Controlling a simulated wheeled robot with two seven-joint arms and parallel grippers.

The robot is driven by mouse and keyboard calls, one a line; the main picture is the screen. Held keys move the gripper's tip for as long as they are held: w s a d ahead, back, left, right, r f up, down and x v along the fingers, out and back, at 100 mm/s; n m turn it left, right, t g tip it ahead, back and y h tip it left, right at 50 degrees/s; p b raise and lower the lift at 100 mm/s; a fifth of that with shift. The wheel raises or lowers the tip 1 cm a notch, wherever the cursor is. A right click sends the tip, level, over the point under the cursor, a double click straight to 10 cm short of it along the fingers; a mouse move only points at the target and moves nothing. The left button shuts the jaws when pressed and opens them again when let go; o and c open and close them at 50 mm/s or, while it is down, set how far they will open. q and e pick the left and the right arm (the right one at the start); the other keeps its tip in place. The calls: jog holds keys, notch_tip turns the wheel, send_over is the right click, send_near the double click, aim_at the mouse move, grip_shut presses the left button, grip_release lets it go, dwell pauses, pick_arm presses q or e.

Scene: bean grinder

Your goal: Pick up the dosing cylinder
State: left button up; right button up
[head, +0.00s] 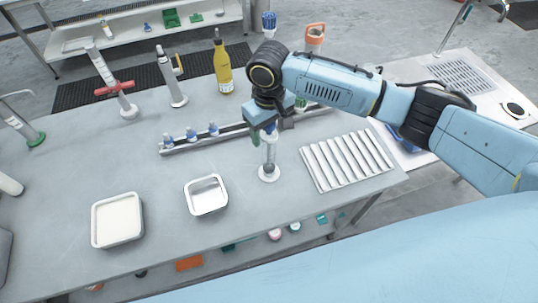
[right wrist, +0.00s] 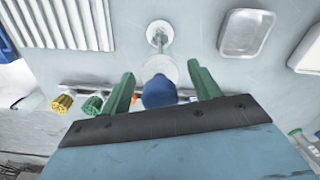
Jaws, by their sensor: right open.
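The dosing cylinder (head: 269,157) is a clear upright tube on a round white base, standing on the grey table. In the right wrist view its blue top (right wrist: 158,92) lies between my two green fingers, with the clear tube and the white base (right wrist: 159,30) beyond. My right gripper (head: 266,132) is above the cylinder, pointing down, and partly hides its top. In the right wrist view the right gripper (right wrist: 161,80) is open, with a finger on each side of the blue top and visible gaps. My left gripper is not in view.
A ribbed white tray (head: 346,160) is right of the cylinder. A small metal tray (head: 206,195) and a larger white-filled tray (head: 117,220) are to the left. A long rail (head: 204,140) with blue-topped bottles is behind, and a yellow bottle (head: 222,70) stands further back.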

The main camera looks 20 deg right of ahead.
notch_tip(320, 180, down, 2)
jog(key=shift+f, duration=0.1)
grip_shut()
dwell(0.5)
